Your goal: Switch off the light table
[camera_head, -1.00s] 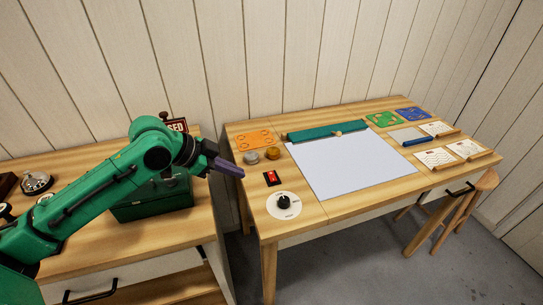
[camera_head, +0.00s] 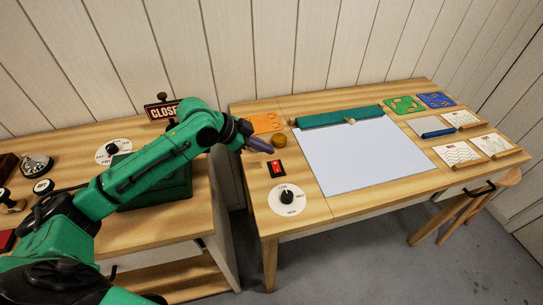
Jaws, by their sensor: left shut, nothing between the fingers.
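The light table's pale panel (camera_head: 362,158) is set in the wooden desk and looks flat bluish white. A red rocker switch (camera_head: 276,168) in a black frame sits on the desk to the left of the panel. A black knob on a white dial (camera_head: 287,199) lies just in front of the switch. My left gripper (camera_head: 268,149) is shut and empty, with its purple fingers a little behind and above the switch, apart from it in the picture. The exact height above the desk is hard to tell. My right gripper is not in view.
A teal bar (camera_head: 339,117) lies along the panel's back edge. An amber jar (camera_head: 279,140) stands close beyond my left fingertips, by an orange card (camera_head: 265,122). A green box (camera_head: 155,185) and a CLOSED sign (camera_head: 162,109) are on the left cabinet, under and behind my arm.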

